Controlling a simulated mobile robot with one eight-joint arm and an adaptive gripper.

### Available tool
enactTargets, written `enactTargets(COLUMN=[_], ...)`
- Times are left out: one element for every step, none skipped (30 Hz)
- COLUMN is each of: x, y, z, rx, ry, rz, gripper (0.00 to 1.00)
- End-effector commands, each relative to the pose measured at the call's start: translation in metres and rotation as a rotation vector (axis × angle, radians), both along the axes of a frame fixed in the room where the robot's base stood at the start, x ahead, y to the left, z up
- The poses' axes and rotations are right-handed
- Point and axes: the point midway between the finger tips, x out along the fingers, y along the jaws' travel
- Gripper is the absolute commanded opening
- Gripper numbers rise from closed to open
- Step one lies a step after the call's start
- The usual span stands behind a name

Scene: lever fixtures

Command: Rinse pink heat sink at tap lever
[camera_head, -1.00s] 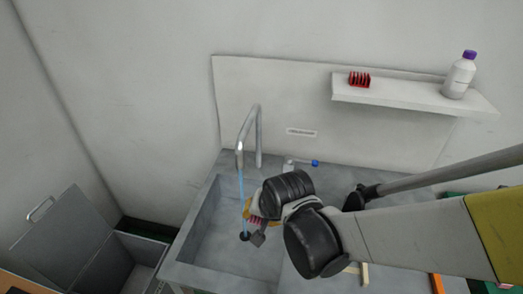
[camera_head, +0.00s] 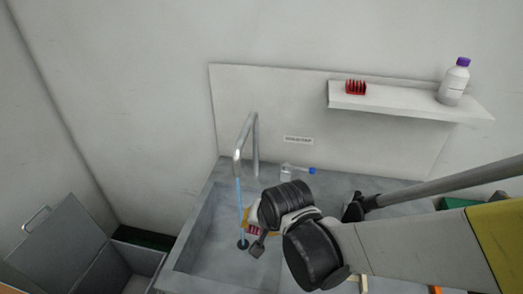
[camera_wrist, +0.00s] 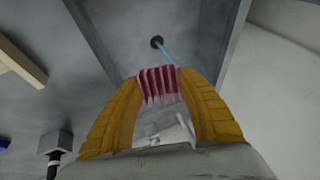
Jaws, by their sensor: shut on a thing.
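The pink heat sink (camera_wrist: 157,82) is held between the two yellow fingers of my gripper (camera_wrist: 160,85) in the wrist view. In the head view my gripper (camera_head: 250,229) is over the sink basin (camera_head: 207,240), and a little of the pink heat sink (camera_head: 253,230) shows there, mostly hidden by the wrist. The tap spout (camera_head: 238,160) runs a thin blue stream of water (camera_head: 240,205) down to the drain. The stream passes close by the heat sink; I cannot tell whether it touches it.
A red finned block (camera_head: 356,87) and a white bottle with a purple cap (camera_head: 454,82) stand on the wall shelf (camera_head: 400,104). An open grey box (camera_head: 134,262) is at lower left. A wooden bar (camera_wrist: 18,62) shows at left in the wrist view.

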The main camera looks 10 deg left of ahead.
Motion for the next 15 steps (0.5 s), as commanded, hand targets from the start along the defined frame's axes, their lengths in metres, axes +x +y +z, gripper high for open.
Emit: enactTargets(x=[0.0, 0.0, 0.0001, 0.0001, 0.0001, 0.0, 0.0, 0.0, 0.0, -0.0001, -0.0004, -0.0014, -0.0026, -0.0041, -0.0068], y=[0.0, 0.0, 0.0001, 0.0, 0.0, 0.0, 0.0, 0.0, 0.0, -0.0001, -0.0003, -0.0009, -0.0017, -0.0027, -0.0045], z=[0.0, 0.0, 0.0001, 0.0, 0.0, 0.0, 0.0, 0.0, 0.0, 0.0002, 0.0006, 0.0022, 0.0038, 0.0058, 0.0091], rx=[0.0, 0.0, 0.0, 0.0, 0.0, 0.0, 0.0, 0.0, 0.0, 0.0, 0.0, 0.0, 0.0, 0.0, 0.0], ry=[0.0, 0.0, 0.0, 0.0, 0.0, 0.0, 0.0, 0.0, 0.0, 0.0, 0.0, 0.0, 0.0, 0.0, 0.0], rz=[0.0, 0.0, 0.0, 0.0, 0.0, 0.0, 0.0, 0.0, 0.0, 0.0, 0.0, 0.0, 0.0, 0.0, 0.0], gripper=[0.13, 0.13, 0.13, 0.13, 0.13, 0.13, 0.13, 0.13, 0.13, 0.13, 0.13, 0.13, 0.13, 0.13, 0.13])
